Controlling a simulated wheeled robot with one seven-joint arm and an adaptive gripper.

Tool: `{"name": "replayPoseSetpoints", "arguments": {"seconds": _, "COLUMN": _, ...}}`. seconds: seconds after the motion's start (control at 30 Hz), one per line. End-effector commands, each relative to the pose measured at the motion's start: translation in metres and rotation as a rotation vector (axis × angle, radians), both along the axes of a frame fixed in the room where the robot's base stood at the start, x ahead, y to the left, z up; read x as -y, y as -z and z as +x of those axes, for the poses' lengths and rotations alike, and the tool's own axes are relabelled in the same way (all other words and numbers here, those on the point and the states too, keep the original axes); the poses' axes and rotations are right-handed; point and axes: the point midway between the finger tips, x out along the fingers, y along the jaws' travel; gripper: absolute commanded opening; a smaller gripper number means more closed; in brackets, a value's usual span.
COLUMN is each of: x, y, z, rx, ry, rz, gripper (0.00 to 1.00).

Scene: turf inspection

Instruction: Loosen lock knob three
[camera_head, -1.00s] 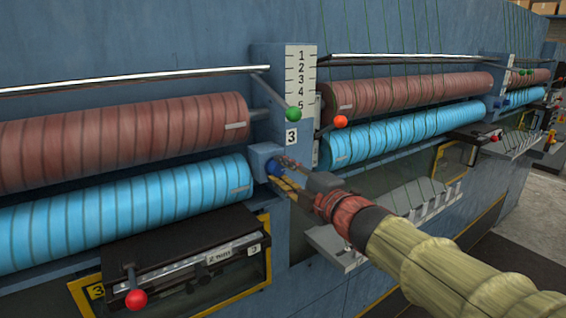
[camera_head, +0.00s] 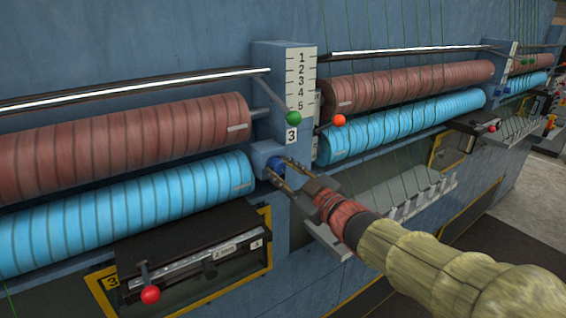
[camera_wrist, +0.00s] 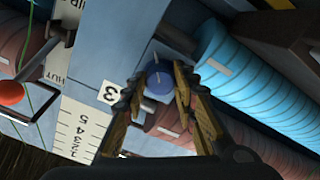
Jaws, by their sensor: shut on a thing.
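Lock knob three is a round blue knob (camera_head: 275,168) on a blue housing, below the white plate marked 3 (camera_head: 291,135). It also shows in the wrist view as a blue knob (camera_wrist: 159,83) with a pale line on its face. My gripper (camera_head: 283,176) reaches it from the right in the head view. In the wrist view my gripper (camera_wrist: 158,90) has one finger on each side of the knob and is shut on it. The fingers hide part of the knob's sides.
A green-ball lever (camera_head: 293,118) and a red-ball lever (camera_head: 338,121) stand above the knob. Blue rollers (camera_head: 120,215) and red-brown rollers (camera_head: 120,145) flank the post. A black box with a red ball handle (camera_head: 150,294) sits lower left. A grey bracket tray (camera_head: 425,200) lies right.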

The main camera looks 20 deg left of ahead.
Motion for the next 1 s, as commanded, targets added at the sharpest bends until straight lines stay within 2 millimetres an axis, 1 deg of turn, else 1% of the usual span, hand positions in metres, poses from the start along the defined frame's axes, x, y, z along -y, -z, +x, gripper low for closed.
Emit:
{"name": "replayPoseSetpoints", "arguments": {"seconds": 0.03, "x": -0.0005, "y": -0.0091, "z": -0.0004, "rx": -0.014, "ry": -0.002, "rz": 0.026, "gripper": 0.03}}
{"name": "replayPoseSetpoints", "arguments": {"seconds": 0.4, "x": -0.0005, "y": -0.0091, "z": -0.0001, "rx": -0.123, "ry": -0.002, "rz": 0.123, "gripper": 0.03}}
{"name": "replayPoseSetpoints", "arguments": {"seconds": 0.93, "x": -0.0005, "y": -0.0102, "z": -0.0002, "rx": -0.136, "ry": -0.003, "rz": 0.138, "gripper": 0.03}}
{"name": "replayPoseSetpoints", "arguments": {"seconds": 0.97, "x": -0.0004, "y": -0.0103, "z": -0.0002, "rx": -0.136, "ry": -0.003, "rz": 0.138, "gripper": 0.29}}
{"name": "replayPoseSetpoints", "arguments": {"seconds": 1.0, "x": -0.0005, "y": -0.0100, "z": -0.0002, "rx": -0.136, "ry": -0.002, "rz": 0.138, "gripper": 0.31}}
